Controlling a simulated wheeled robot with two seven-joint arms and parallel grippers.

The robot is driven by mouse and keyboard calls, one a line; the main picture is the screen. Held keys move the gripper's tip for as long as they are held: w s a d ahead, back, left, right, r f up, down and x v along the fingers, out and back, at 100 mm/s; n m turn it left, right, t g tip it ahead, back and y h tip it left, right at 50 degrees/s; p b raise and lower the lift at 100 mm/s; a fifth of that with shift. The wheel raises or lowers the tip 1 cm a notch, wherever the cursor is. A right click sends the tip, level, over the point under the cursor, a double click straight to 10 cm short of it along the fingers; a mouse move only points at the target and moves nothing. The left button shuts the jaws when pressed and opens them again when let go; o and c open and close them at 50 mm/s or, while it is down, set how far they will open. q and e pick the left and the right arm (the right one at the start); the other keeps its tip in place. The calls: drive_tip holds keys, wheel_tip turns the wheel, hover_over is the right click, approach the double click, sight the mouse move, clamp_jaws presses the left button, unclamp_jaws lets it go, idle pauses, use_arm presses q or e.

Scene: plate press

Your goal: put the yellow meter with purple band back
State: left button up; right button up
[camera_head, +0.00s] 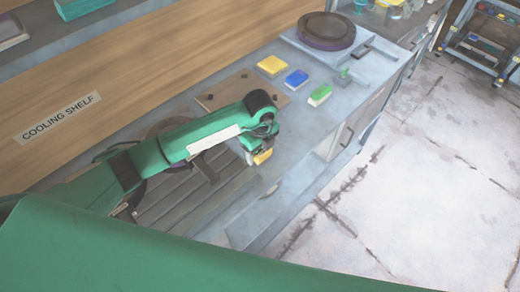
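My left gripper (257,158) points down over the front part of the grey bench, beside the slatted grey area. A small yellow object (263,157) shows at its fingertips, and the gripper looks shut on it. It appears to be the yellow meter; a purple band cannot be made out at this size. The wrist hides part of it. My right gripper is not in view.
A yellow block (272,66), a blue block (296,79) and a green block (320,95) lie on the bench (225,82) behind the gripper. A brown board (222,94) lies nearby. A round dark plate (327,29) sits at the back. The cooling shelf sign (59,117) is at left.

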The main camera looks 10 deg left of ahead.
use_arm(q)
drive_tip(key=shift+r, duration=0.15)
wheel_tip(320, 180, up, 12)
drive_tip(key=b, duration=0.3)
drive_tip(key=shift+s, duration=0.1)
idle(0.5)
